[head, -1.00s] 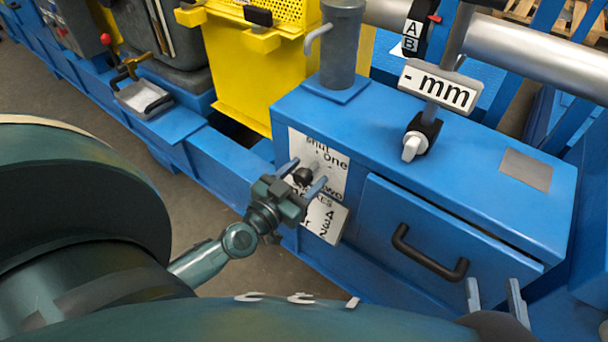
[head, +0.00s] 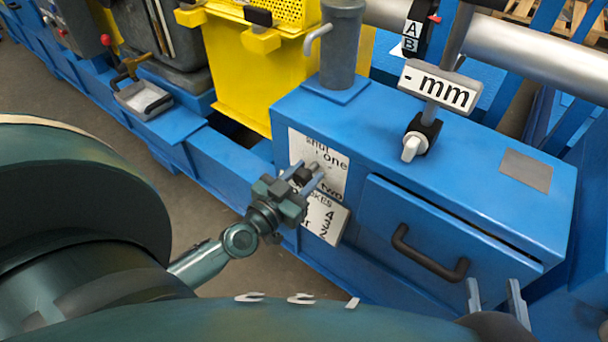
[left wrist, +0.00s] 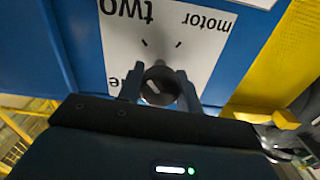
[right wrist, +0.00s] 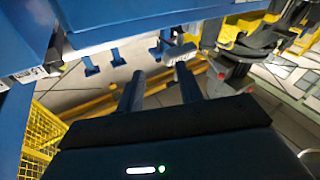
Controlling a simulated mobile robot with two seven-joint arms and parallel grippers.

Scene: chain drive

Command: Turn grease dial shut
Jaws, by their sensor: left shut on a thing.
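The grease dial (head: 303,175) is a small dark round knob on a white label plate (head: 333,172) on the front of the blue cabinet. The words "shut", "one" and "two" show on the plate. My left gripper (head: 309,176) is shut on the dial, one finger on each side. In the left wrist view the dial (left wrist: 161,84) sits between the fingers with a pale mark on its face; the plate (left wrist: 165,30) reads "two" and "motor" upside down. My right gripper (head: 496,290) is open and empty beside the drawer; its fingers also show apart in the right wrist view (right wrist: 158,92).
A drawer with a black handle (head: 428,253) is right of the dial, slightly ajar. A lower white label (head: 325,222) lies close under my left gripper. A "- mm" sign (head: 437,86) and a grey cylinder (head: 341,45) stand on the cabinet top.

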